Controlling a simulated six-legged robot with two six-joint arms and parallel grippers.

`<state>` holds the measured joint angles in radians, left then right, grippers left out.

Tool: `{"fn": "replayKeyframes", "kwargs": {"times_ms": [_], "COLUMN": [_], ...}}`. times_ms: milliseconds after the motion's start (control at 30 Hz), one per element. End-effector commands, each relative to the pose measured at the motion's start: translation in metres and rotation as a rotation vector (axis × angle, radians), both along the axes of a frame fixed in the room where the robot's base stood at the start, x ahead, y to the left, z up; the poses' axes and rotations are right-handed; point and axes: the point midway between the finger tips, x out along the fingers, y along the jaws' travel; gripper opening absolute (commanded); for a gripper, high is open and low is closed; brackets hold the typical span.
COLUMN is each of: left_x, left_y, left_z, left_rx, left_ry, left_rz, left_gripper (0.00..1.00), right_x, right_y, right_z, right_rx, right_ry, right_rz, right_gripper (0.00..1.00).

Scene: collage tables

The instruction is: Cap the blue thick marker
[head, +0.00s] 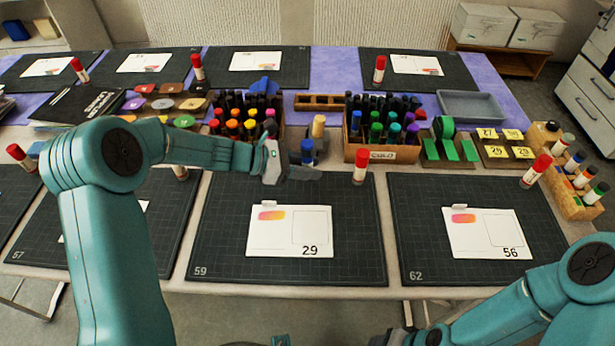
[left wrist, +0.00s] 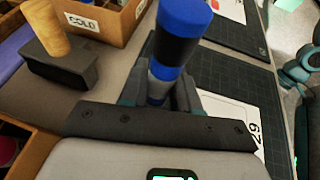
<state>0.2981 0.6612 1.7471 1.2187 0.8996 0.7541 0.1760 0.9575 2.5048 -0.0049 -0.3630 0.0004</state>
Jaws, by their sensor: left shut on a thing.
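My left gripper (head: 290,172) is shut on the blue thick marker (head: 307,150), just behind mat 59. In the left wrist view the blue marker (left wrist: 175,45) stands between the fingers of the left gripper (left wrist: 160,95). It shows a blue end, a black band, a blue ring and a grey part lower down. The fingers hide its lower part, and I cannot tell whether a cap is on it. My right arm comes in at the bottom right of the head view; its gripper (head: 400,338) is cut by the lower edge and its jaws are unclear.
A wooden-handled black block (head: 318,128) stands close behind the marker. A red-capped glue stick (head: 360,165) stands to the right. Mat 59 (head: 215,230) with card 29 (head: 272,240) lies in front, mostly clear.

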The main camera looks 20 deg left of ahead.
Motion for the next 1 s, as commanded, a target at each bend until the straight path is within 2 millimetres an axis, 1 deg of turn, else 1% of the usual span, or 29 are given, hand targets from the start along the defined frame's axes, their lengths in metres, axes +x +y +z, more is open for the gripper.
{"fn": "replayKeyframes", "kwargs": {"times_ms": [33,100,233,533,667,700,767,1000], "left_x": [-0.001,-0.001,0.000,0.000,0.000,0.000,0.000,0.000], "left_y": [0.000,0.000,0.000,0.000,0.000,0.000,0.000,0.000], "left_z": [-0.010,-0.022,-0.037,-0.040,-0.044,-0.043,-0.043,-0.043], "left_rx": [-0.001,-0.002,-0.001,0.000,0.000,0.000,0.000,0.000], "left_ry": [0.004,0.005,0.004,0.001,0.001,0.001,0.001,0.001], "left_rz": [0.000,0.000,0.001,0.000,0.000,0.000,0.000,0.000], "left_gripper": [0.00,0.00,0.00,0.00,0.00,0.37,0.56,0.56], "right_x": [0.000,0.000,0.000,0.000,0.000,0.000,0.000,0.000], "right_y": [0.000,0.000,0.000,0.000,0.000,0.000,0.000,0.000], "right_z": [-0.002,-0.004,-0.005,-0.005,-0.009,-0.008,-0.007,-0.007], "right_rx": [0.000,0.000,0.000,0.000,0.000,0.000,0.000,0.000], "right_ry": [0.000,0.000,0.000,0.000,0.000,0.000,0.000,0.000], "right_rz": [0.000,0.000,0.000,0.000,0.000,0.000,0.000,0.000], "right_gripper": [0.57,0.57,0.57,0.57,0.57,0.57,0.57,0.57]}}
